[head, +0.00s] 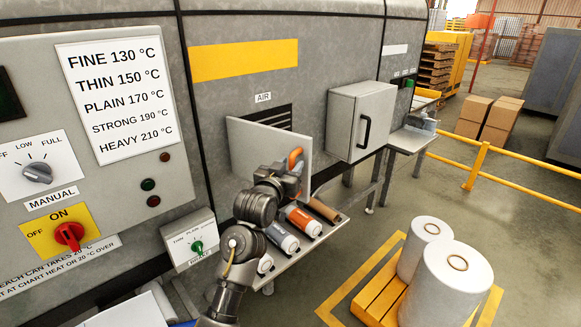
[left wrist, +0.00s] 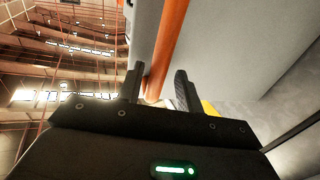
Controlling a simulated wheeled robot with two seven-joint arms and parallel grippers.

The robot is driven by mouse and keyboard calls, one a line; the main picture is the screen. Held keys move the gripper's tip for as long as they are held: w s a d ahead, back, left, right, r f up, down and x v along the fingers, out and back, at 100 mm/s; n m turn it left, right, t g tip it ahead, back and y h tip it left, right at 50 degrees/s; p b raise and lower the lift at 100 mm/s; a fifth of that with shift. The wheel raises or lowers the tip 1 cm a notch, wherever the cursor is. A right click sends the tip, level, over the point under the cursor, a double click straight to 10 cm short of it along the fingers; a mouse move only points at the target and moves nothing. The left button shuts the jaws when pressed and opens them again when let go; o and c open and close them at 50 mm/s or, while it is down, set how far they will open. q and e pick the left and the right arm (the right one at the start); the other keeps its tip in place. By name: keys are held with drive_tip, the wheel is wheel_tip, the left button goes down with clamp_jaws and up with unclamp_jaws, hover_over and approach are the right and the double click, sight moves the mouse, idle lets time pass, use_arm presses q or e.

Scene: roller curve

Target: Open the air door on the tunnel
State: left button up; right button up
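The air door (head: 258,142) is a plain grey flap below the AIR label on the tunnel side. It stands out from the wall at an angle, and dark louvre slots (head: 275,118) show behind its top edge. An orange handle (head: 295,158) is near its right side. My left gripper (head: 290,175) is at this handle, its fingers hard to make out in the head view. In the left wrist view, the two fingers (left wrist: 160,90) are apart, with the orange handle (left wrist: 168,40) running down to the gap, nearer the left finger. My right gripper is not in view.
A grey box with a black handle (head: 362,120) is right of the door. A control panel (head: 110,190) is at left. White rolls (head: 455,280) stand on a yellow pallet at right.

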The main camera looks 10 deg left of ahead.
use_arm(q)
drive_tip(key=shift+d+f, duration=0.1)
drive_tip(key=shift+s+f, duration=0.1)
drive_tip(key=shift+s, duration=0.2)
drive_tip(key=s+a+b, duration=0.2)
drive_tip(key=s+b, duration=0.1)
drive_tip(key=s, duration=0.7)
